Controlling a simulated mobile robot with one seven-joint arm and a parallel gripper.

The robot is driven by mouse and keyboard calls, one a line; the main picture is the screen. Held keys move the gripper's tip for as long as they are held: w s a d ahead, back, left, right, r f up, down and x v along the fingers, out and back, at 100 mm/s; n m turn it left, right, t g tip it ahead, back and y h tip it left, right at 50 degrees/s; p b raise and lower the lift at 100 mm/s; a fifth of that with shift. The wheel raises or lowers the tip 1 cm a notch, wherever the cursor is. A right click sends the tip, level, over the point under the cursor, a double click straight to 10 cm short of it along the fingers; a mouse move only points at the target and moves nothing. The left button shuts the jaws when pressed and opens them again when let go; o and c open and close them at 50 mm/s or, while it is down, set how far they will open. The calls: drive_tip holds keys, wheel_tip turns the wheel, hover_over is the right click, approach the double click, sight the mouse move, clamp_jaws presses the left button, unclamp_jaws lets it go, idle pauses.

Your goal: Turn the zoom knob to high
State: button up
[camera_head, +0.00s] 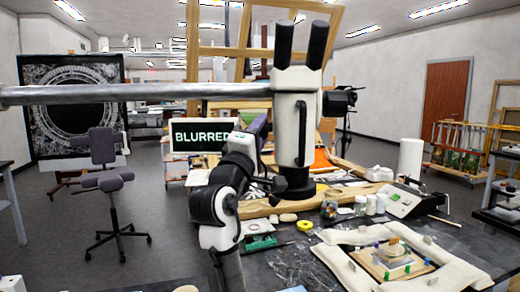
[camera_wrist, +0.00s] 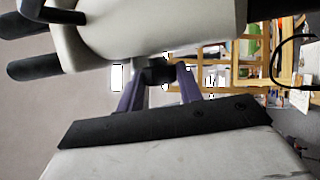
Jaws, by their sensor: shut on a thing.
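The microscope (camera_head: 298,130) has a white body and two black eyepieces on a long grey boom. In the wrist view its white housing (camera_wrist: 150,35) fills the top. A small black knob (camera_wrist: 158,66) sticks out of it there. My gripper (camera_wrist: 157,84) is shut on this knob, with one purplish finger on each side. In the head view my gripper (camera_head: 270,184) reaches the lower left side of the microscope body; I cannot make out the knob there. A screen (camera_head: 202,138) behind my arm reads "BLURRED", its right edge partly covered. I cannot read any zoom setting.
The boom (camera_head: 110,93) runs left from the microscope. A padded board with a gilt piece (camera_head: 392,262) lies at the front right of the dark bench. Small jars (camera_head: 370,205), a yellow tape roll (camera_head: 305,226) and a control box (camera_head: 400,200) stand nearby. A chair (camera_head: 105,180) is at left.

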drive_tip(key=shift+w+f+m+t+h+b, duration=0.2)
drive_tip(key=shift+m+t+h+b, duration=0.3)
drive_tip(key=shift+m+h+b, duration=0.6)
drive_tip(key=shift+r, duration=0.1)
drive_tip(key=o, duration=1)
drive_tip(key=shift+s, duration=0.1)
drive_tip(key=shift+b+v, duration=2.25)
drive_tip(key=shift+v, duration=4.65)
